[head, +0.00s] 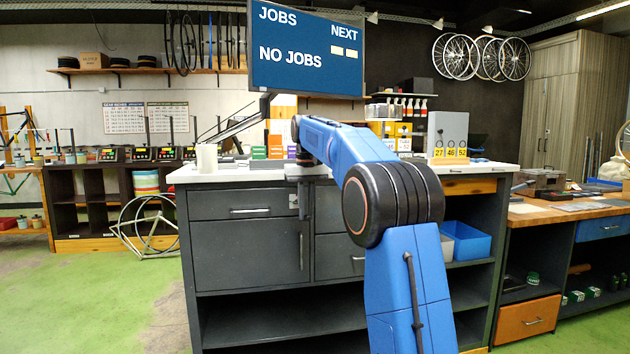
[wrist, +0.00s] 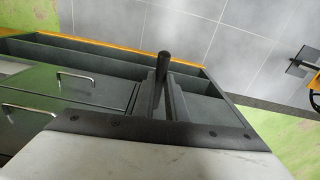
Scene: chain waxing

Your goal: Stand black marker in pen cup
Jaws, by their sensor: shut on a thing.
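A black marker (wrist: 163,62) is held in my gripper (wrist: 167,97), between its two dark fingers, in the wrist view. Its rounded end sticks out beyond the fingertips. In the head view my gripper (head: 303,205) hangs in front of the counter's front edge, at the end of the blue arm; the marker is too small to make out there. A plain white cup (head: 206,157) stands upright near the left end of the countertop, to the left of my gripper. It looks like the pen cup; its inside is hidden. The cup is not in the wrist view.
The white countertop (head: 245,172) tops a dark cabinet with drawers. Small coloured boxes (head: 275,146) stand behind my gripper. A monitor (head: 306,50) on an arm overhangs the counter. A grey box (head: 449,132) with numbered yellow tags stands at the right. The counter's front left is clear.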

